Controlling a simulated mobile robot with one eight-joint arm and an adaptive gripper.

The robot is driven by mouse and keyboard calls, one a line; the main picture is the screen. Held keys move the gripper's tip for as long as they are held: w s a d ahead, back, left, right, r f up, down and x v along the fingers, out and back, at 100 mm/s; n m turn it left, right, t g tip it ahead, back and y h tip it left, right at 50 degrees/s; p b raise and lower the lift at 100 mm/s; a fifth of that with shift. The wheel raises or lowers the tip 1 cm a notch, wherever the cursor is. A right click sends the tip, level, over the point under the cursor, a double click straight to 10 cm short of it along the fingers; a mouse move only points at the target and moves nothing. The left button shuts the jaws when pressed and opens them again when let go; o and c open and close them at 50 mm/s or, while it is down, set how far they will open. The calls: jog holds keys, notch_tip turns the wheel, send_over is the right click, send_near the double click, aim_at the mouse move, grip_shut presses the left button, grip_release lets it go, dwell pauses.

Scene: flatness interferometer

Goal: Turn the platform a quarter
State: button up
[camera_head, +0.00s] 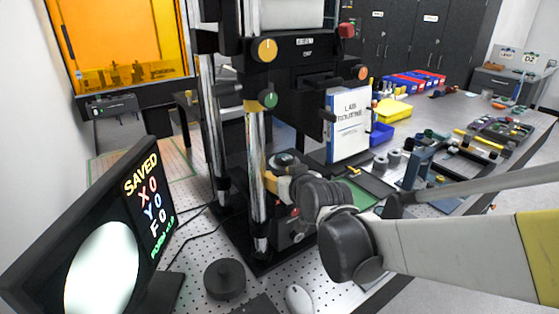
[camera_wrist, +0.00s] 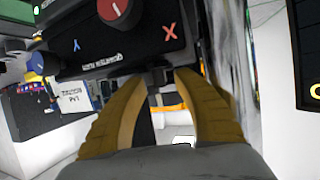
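The dark stage box (camera_wrist: 120,35) fills the upper part of the wrist view, with a red knob, a blue Y, a red X and a small white label that seems to read "quarter turn". A small black tab (camera_wrist: 160,75) sticks out of its lower edge. My gripper (camera_wrist: 161,80) has its two yellow fingertips on either side of this tab; whether they touch it I cannot tell. In the head view the platform (camera_head: 284,158) is a round dark piece low in the instrument, and a yellow finger of my gripper (camera_head: 272,189) shows beside it, partly behind a post.
A monitor (camera_head: 120,225) at left reads SAVED with X, Y and F at 0. Chrome posts (camera_head: 256,190) stand close to my gripper. A black puck (camera_head: 224,279) and a mouse (camera_head: 298,298) lie on the perforated table. A lab routine sign (camera_head: 347,125) stands behind.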

grip_shut()
